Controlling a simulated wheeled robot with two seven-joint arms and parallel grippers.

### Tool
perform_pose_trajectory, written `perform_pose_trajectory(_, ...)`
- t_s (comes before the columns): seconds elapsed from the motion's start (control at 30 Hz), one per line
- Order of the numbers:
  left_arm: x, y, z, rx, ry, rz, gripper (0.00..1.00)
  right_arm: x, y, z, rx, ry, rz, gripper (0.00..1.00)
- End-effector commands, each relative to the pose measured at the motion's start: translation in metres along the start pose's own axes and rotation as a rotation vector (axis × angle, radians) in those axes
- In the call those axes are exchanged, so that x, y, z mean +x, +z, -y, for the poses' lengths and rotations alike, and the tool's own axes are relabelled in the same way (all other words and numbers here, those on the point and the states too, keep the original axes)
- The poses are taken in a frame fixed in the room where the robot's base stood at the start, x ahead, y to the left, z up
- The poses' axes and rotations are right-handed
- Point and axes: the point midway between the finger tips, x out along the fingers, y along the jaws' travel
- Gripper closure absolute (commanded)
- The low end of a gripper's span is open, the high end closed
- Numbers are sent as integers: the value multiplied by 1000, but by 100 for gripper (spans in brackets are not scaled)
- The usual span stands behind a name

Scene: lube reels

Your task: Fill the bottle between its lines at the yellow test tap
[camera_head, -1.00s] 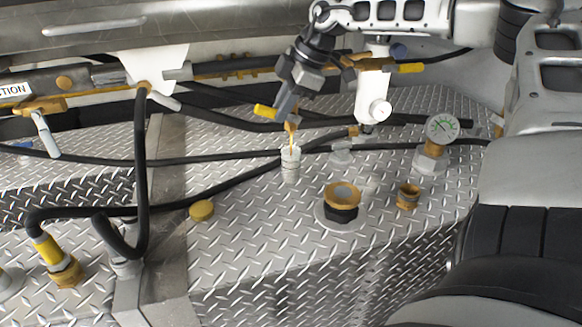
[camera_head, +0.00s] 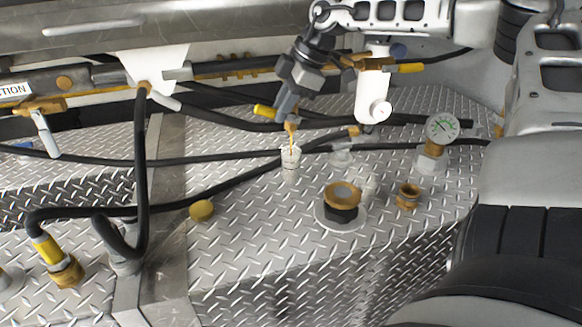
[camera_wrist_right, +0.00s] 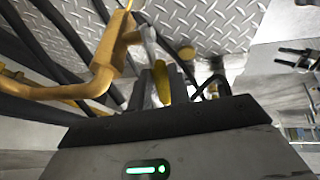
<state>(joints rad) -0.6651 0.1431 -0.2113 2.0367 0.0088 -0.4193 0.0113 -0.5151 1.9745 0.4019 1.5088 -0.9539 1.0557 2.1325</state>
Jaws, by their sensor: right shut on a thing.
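The small pale bottle (camera_head: 290,162) stands upright on the tread plate below the tap's brass outlet (camera_head: 291,127). A thin amber stream runs from the outlet into its mouth. Its lines and fluid level are too small to read. My right gripper (camera_head: 285,104) reaches down from above and is shut on the yellow tap handle (camera_head: 264,111), whose end sticks out to the left. In the right wrist view the yellow handle (camera_wrist_right: 162,82) is between the fingers. My left gripper does not show in the head view.
A brass-topped filler neck (camera_head: 342,193), a brass fitting (camera_head: 408,196) and a pressure gauge (camera_head: 442,130) stand right of the bottle. A yellow cap (camera_head: 202,210) lies left of it. Black hoses cross behind it. The plate in front is clear.

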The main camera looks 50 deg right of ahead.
Motion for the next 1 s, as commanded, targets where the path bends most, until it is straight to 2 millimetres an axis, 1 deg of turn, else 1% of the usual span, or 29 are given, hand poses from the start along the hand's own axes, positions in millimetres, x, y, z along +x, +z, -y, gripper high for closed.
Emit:
perform_pose_trajectory(0.5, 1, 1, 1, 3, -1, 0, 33, 0, 0, -1, -2, 2, 5, 100)
perform_pose_trajectory(0.57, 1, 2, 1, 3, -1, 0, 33, 2, -1, 0, -9, 2, 31, 100)
perform_pose_trajectory(0.8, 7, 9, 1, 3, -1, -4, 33, 14, -4, 2, -54, 5, 247, 100)
perform_pose_trajectory(1.0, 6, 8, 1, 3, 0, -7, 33, 14, -5, 2, -59, 3, 297, 100)
